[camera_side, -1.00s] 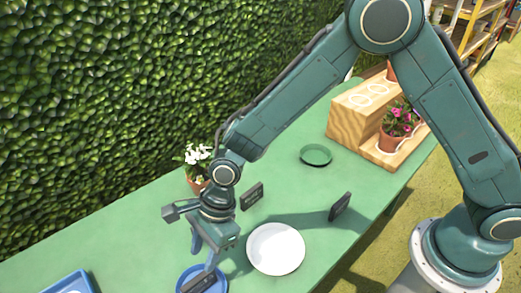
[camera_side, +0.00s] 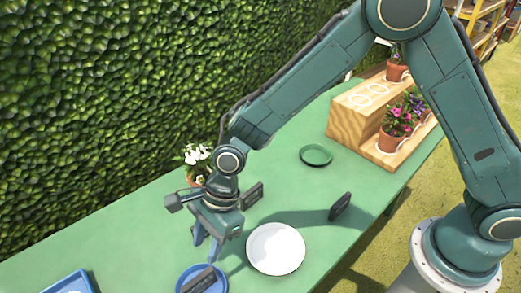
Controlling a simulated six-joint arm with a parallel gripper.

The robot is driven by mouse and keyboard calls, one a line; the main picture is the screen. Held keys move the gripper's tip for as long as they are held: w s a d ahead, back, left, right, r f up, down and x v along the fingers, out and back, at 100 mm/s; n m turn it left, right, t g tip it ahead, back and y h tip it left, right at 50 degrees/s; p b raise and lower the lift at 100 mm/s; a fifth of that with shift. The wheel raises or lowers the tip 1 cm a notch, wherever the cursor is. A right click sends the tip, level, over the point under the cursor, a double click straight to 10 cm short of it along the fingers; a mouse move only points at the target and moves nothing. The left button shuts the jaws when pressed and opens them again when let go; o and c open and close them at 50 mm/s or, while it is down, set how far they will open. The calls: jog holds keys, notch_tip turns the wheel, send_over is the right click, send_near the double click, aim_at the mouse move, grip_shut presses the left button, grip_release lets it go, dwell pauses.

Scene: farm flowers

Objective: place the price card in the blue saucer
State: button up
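A dark price card (camera_side: 199,280) rests in the blue saucer (camera_side: 181,278) at the bottom of the view, leaning or lying across it. My gripper (camera_side: 206,250) is just above the saucer, pointing down. Its two blue fingers are spread, with a gap between them. The fingertips appear just clear of the card's upper edge. The lower part of the saucer is partly covered by the card.
A white plate (camera_side: 276,249) is right of the saucer. Other dark cards stand behind my gripper (camera_side: 252,195) and at right (camera_side: 340,206). A green saucer (camera_side: 316,155), white-flowered pot (camera_side: 195,164), wooden step stand (camera_side: 352,118) and blue tray (camera_side: 69,284) are around.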

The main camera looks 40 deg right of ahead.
jog(key=s+d+r+n+t+h, duration=0.25)
jog(key=d+r+n, duration=0.65)
jog(key=d+r, duration=1)
jog(key=s+d+r+n+t+h, duration=0.1)
jog(key=s+d+r+n, duration=0.1)
jog(key=s+d+n, duration=0.2)
jog(key=s+d+r+n+t+h, duration=0.1)
jog(key=s+d+r+n+t, duration=0.1)
jog(key=s+d, duration=0.8)
jog(key=s+r+n, duration=0.1)
jog(key=n, duration=0.1)
jog(key=shift+s+d+n, duration=0.15)
jog(key=shift+s+n, duration=0.25)
